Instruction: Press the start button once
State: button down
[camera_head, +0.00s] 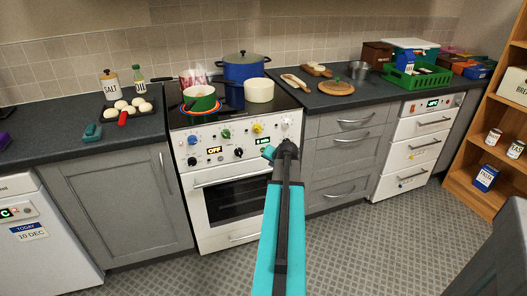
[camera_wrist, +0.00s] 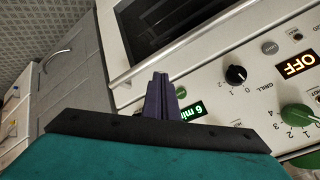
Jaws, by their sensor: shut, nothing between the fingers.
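My gripper (camera_head: 284,149) is in front of the right part of the cooker's control panel (camera_head: 250,132), close to a small green display. In the wrist view my gripper (camera_wrist: 161,96) has its dark fingers together and empty, beside the green display (camera_wrist: 186,112), which reads about "6 min". A small grey round button (camera_wrist: 269,47) is on the panel, between the black grill knob (camera_wrist: 236,75) and the OFF display (camera_wrist: 296,64). I cannot read a start label on any button. My fingers and hand hide part of the panel.
A striped pot (camera_head: 201,100), a blue pot (camera_head: 243,67) and a cream pot (camera_head: 259,90) stand on the hob. The oven door handle (camera_wrist: 150,66) sticks out near my fingers. The floor (camera_head: 350,255) before the cooker is clear.

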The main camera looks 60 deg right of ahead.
jog(key=shift+w+d+p, duration=0.1)
jog(key=shift+w+d, duration=0.65)
jog(key=shift+w, duration=0.25)
jog(key=shift+w+d+p, duration=0.1)
jog(key=shift+w+d, duration=0.6)
jog(key=shift+w, duration=0.3)
jog(key=shift+w+d+p, duration=0.1)
jog(key=shift+w+d, duration=0.65)
jog(key=shift+w, duration=0.25)
jog(key=shift+w+d, duration=0.45)
jog(key=shift+w, duration=0.2)
dwell(0.9)
jog(key=shift+s+a, duration=0.1)
dwell(0.3)
jog(key=shift+s+a, duration=0.35)
jog(key=shift+s, duration=0.15)
jog(key=shift+s+a, duration=0.1)
jog(key=shift+s, duration=0.05)
jog(key=shift+s+a, duration=0.7)
jog(key=shift+s, duration=0.25)
jog(key=shift+s+a, duration=0.7)
jog(key=shift+s, duration=0.25)
